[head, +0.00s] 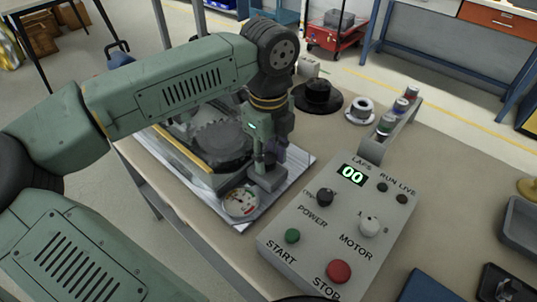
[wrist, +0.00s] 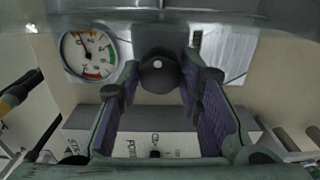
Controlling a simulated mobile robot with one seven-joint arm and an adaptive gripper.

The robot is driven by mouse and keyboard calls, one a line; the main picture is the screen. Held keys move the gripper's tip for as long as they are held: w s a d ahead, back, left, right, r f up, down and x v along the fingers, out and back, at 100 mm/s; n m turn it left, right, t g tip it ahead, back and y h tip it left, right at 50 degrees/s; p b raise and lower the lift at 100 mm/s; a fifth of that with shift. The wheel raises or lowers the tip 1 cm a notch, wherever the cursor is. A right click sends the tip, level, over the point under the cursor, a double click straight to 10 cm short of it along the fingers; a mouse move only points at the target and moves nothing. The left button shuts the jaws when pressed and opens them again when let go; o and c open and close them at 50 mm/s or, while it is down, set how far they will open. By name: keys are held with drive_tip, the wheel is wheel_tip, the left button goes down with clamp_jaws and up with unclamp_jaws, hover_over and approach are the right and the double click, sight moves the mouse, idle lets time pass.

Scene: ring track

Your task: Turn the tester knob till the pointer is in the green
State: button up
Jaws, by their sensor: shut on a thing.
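The tester's dark round knob (wrist: 158,74), with a pale dot on top, sits between the purple-padded fingers of my gripper (wrist: 160,66) in the wrist view. My gripper is shut on it. In the head view my gripper (head: 268,168) points down at the tester end of the metal plate and hides the knob. The round white gauge (wrist: 88,55) has red and green bands near its rim. Its thin pointer seems to lean to the upper left, and I cannot tell it to be in green. The gauge also shows in the head view (head: 241,203).
A grey control box (head: 330,215) with LAPS display, knobs and START and STOP buttons stands close on the right. A toothed machine (head: 215,140) is behind my gripper. A black round object (head: 318,96) and small rack (head: 385,130) stand farther back.

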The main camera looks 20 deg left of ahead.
drive_tip(key=shift+f+m+b, duration=0.15)
drive_tip(key=shift+m+b, duration=0.15)
drive_tip(key=shift+b, duration=0.05)
drive_tip(key=shift+f+m+b, duration=0.1)
drive_tip(key=shift+m+b, duration=0.9)
drive_tip(key=shift+b, duration=0.1)
drive_tip(key=m+b, duration=0.2)
drive_tip(key=m, duration=0.1)
drive_tip(key=shift+m+b, duration=0.3)
drive_tip(key=shift+b, duration=0.1)
drive_tip(key=m+b, duration=0.2)
drive_tip(key=m, duration=0.2)
drive_tip(key=shift+a+r+m+b, duration=0.15)
drive_tip(key=shift+m+b, duration=0.45)
drive_tip(key=shift+m, duration=1.2)
drive_tip(key=shift+r+m, duration=0.1)
drive_tip(key=shift+m, duration=0.2)
drive_tip(key=o, duration=1.2)
drive_tip(key=shift+c, duration=0.2)
